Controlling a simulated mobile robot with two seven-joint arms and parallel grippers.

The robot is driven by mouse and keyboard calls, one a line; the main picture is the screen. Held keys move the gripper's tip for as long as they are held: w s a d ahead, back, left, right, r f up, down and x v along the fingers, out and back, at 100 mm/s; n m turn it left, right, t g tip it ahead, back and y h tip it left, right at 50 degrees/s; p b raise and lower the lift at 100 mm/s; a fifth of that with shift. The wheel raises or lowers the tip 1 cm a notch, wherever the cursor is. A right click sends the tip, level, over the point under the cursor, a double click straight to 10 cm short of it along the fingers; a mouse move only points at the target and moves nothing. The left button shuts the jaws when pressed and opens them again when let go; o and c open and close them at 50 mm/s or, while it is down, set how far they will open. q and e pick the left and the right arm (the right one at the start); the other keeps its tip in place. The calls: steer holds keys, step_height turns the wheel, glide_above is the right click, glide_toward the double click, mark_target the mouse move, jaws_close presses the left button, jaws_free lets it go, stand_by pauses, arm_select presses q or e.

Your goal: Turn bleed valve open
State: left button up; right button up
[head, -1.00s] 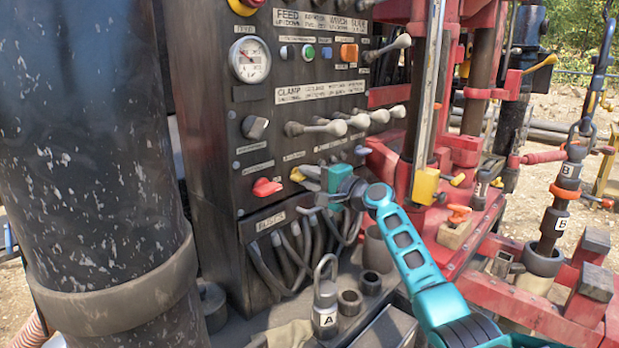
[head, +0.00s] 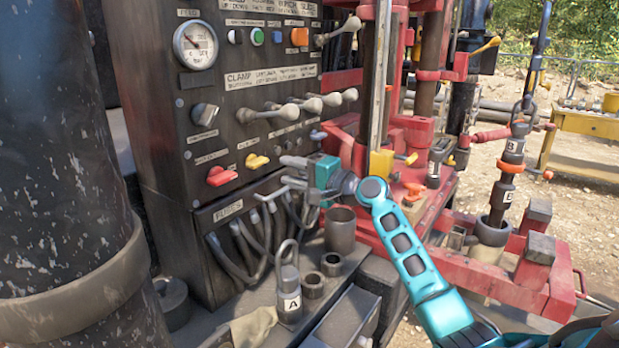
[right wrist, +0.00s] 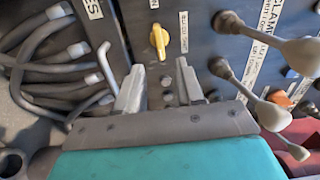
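The yellow knob (head: 256,161) sits low on the dark control panel, right of a red knob (head: 220,176). I take the yellow one for the bleed valve, but its small label is hard to read. In the head view its handle lies nearly level along the panel. The right wrist view shows the same yellow knob (right wrist: 159,40) uncovered, beyond my fingertips. My right gripper (head: 287,173) is open and empty, to the right of the yellow knob and apart from it. Its two fingers (right wrist: 159,85) stand apart in the right wrist view. My left gripper is not in view.
A row of grey levers (head: 292,108) sticks out above the knobs. Hoses (head: 240,245) hang below the panel. A padlock-shaped weight marked A (head: 289,290) and round sockets stand on the ledge below. A thick dark pipe (head: 65,150) fills the left.

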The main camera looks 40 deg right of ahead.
steer(key=v, duration=0.4)
steer(key=shift+s+d, duration=0.1)
steer(key=shift+s, duration=0.25)
